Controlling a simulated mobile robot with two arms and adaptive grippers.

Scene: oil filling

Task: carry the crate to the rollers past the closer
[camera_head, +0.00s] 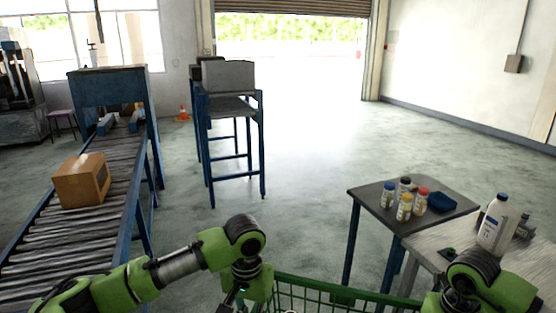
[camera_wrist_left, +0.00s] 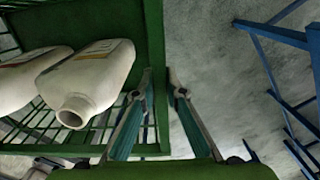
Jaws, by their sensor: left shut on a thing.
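The green crate (camera_head: 345,295) is at the bottom middle of the head view, mostly cut off by the frame. My left gripper (camera_wrist_left: 160,85) is shut on the crate's rim, one finger on each side of its wall (camera_wrist_left: 154,40) in the left wrist view. Two white bottles (camera_wrist_left: 95,80) lie inside the crate. My right arm reaches the crate's right end, but its gripper is hidden below the frame. The closer (camera_head: 112,88) is a blue machine over the roller conveyor (camera_head: 75,235) at the left. The rollers beyond it are largely hidden.
A cardboard box (camera_head: 82,182) sits on the rollers before the closer. A tall blue-framed stand (camera_head: 232,105) is right of the conveyor. A dark table (camera_head: 375,205) with small bottles and a worktop with a white bottle (camera_head: 497,228) stand right. The middle floor is clear.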

